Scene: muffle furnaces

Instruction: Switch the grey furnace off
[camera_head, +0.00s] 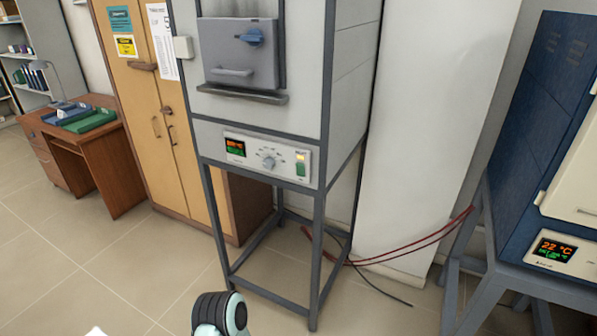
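The grey furnace (355,95) stands on a dark metal frame in the middle of the view. Neither gripper's fingers are in view.
A blue furnace (545,110) with a display reading 22 °C stands at the right. Red cables (420,245) run low between the stands. A wooden cabinet (150,110) and a desk (95,150) stand at the left. The floor at front left is clear.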

